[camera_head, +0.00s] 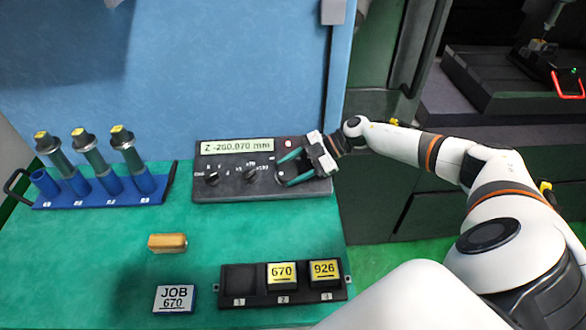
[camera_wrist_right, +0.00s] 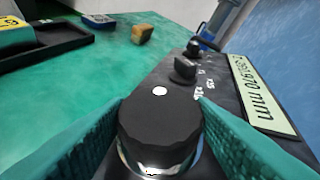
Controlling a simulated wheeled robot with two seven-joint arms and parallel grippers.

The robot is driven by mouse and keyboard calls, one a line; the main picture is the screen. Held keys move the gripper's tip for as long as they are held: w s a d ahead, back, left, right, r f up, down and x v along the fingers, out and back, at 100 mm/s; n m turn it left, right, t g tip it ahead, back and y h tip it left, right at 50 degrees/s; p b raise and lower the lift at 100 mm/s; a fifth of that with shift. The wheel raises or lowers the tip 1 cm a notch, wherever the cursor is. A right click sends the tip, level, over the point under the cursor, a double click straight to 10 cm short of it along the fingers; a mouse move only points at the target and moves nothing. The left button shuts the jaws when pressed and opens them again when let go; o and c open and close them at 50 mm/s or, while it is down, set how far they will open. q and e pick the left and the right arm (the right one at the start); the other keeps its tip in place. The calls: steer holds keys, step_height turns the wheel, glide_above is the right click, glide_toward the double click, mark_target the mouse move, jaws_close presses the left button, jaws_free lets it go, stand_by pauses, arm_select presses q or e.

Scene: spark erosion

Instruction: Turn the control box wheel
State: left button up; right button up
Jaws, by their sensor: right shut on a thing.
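The control box (camera_head: 222,186) is a dark panel at the back of the green table, with a lit display (camera_head: 237,147) showing a Z value in mm. Its wheel (camera_wrist_right: 160,122) is a black round knob with a white dot on its top, near the far edge of that dot facing the smaller knobs. My right gripper (camera_head: 283,168) reaches in from the right, and its teal fingers (camera_wrist_right: 160,130) are shut on the wheel, one on each side. In the head view the fingers partly hide the wheel. My left gripper is not in view.
Two small selector knobs (camera_head: 211,178) sit left of the wheel on the panel. A blue rack (camera_head: 100,200) with several cylinders stands left. A wooden block (camera_head: 167,243), a JOB card (camera_head: 175,299) and a black tray (camera_head: 239,301) with two yellow-labelled blocks lie in front. A blue wall is behind.

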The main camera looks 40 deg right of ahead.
steer(key=o, duration=1)
steer(key=shift+a+f, duration=0.1)
steer(key=shift+c, duration=0.2)
steer(key=b+v, duration=0.2)
steer(key=v, duration=0.9)
steer(key=shift+w+f+b, duration=0.1)
steer(key=shift+f+b, duration=0.1)
steer(key=shift+b, duration=0.2)
steer(key=shift+d+r, duration=0.4)
steer(key=shift+d, duration=0.1)
